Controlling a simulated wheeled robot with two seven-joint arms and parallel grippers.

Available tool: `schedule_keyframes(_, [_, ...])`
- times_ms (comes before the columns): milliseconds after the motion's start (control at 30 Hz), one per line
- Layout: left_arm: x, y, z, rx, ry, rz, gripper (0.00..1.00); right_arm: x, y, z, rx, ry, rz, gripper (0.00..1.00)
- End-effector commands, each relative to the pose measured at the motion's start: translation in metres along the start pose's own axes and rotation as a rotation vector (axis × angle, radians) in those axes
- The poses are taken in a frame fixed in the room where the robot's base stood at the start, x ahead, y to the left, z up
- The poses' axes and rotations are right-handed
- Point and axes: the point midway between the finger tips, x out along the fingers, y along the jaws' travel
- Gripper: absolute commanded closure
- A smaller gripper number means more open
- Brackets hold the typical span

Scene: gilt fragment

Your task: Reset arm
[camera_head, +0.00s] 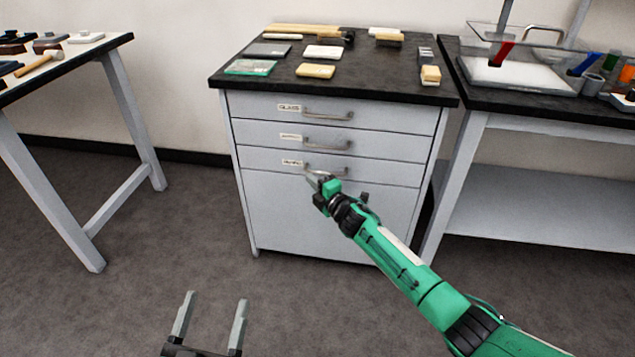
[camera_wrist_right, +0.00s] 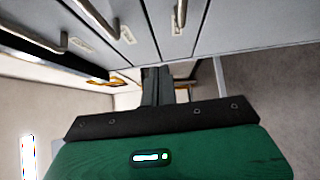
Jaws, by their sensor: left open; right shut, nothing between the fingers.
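My right gripper (camera_head: 315,177) is at the end of the green arm, in front of the lowest labelled drawer of the grey cabinet (camera_head: 320,215). It is shut and holds nothing. Its tips are close to that drawer's handle (camera_head: 328,172); I cannot tell whether they touch it. In the right wrist view the shut dark fingers (camera_wrist_right: 158,85) point toward the cabinet fronts, where handles and labels show. My left gripper (camera_head: 212,318) is at the bottom of the head view, its two pale fingers wide apart and empty above the floor. All drawers look closed.
The black cabinet top (camera_head: 350,86) carries several tan and white blocks and flat pieces. A table with a hammer (camera_head: 38,64) stands at the left. A bench (camera_head: 545,112) with a clear-topped stand and cups is at the right. The floor (camera_head: 130,290) in front is free.

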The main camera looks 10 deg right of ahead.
Motion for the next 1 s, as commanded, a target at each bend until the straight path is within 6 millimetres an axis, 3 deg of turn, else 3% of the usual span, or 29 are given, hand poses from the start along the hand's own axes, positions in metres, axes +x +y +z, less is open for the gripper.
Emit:
schedule_keyframes(200, [-0.008, 0.005, 0.022, -0.018, -0.125, 0.001, 0.23, -0.019, 0.000, 0.000, 0.000, -0.001, 0.000, 1.00])
schedule_keyframes(467, [-0.011, 0.006, 0.028, -0.022, -0.152, 0.002, 0.23, -0.026, -0.003, -0.005, 0.020, 0.004, 0.000, 1.00])
schedule_keyframes(667, [-0.010, 0.006, 0.027, -0.022, -0.150, 0.002, 0.23, -0.065, -0.022, -0.057, 0.230, 0.043, 0.010, 1.00])
schedule_keyframes(800, [-0.010, 0.006, 0.027, -0.022, -0.150, 0.001, 0.23, -0.110, -0.028, -0.102, 0.465, 0.072, 0.025, 1.00])
schedule_keyframes(1000, [-0.010, 0.006, 0.027, -0.022, -0.149, 0.001, 0.23, -0.179, -0.020, -0.152, 0.798, 0.094, 0.047, 1.00])
